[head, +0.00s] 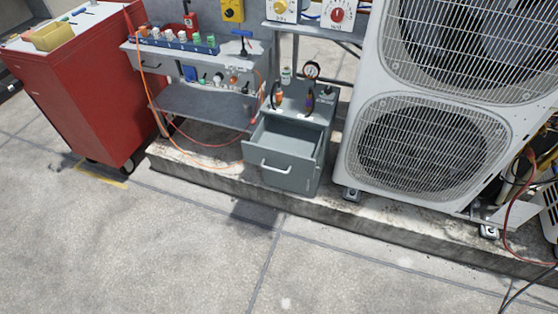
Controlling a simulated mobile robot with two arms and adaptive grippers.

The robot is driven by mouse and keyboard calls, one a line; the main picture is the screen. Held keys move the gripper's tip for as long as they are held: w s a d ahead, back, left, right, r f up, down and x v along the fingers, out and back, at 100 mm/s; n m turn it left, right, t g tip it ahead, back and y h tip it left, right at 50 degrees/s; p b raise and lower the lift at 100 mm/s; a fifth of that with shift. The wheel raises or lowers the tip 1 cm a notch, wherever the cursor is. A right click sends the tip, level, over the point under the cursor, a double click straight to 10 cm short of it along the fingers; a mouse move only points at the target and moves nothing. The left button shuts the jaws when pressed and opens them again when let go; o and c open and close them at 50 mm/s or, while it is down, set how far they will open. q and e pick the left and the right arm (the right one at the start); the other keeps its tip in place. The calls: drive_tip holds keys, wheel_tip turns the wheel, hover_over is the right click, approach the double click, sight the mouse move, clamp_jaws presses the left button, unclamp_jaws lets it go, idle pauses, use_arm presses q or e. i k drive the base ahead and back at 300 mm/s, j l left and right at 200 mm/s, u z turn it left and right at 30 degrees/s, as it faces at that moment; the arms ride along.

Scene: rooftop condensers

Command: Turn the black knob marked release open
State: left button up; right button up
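No label reading "release" is legible at this distance, so I cannot tell which knob bears it. Several small coloured knobs or valves line the grey bench (205,58) to the left. Two white dial boxes hang at the top, one with a yellow knob (280,6) and one with a red knob (338,15). Neither gripper is in view.
The cabinet's drawer (265,160) stands pulled out toward me. A large white condenser (425,140) stands close on its right. A red tool cabinet (85,85) is at left. An orange hose (150,95) loops by the bench. A concrete curb (230,190) borders clear floor in front.

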sight(328, 90)
drive_tip(key=i, duration=0.85)
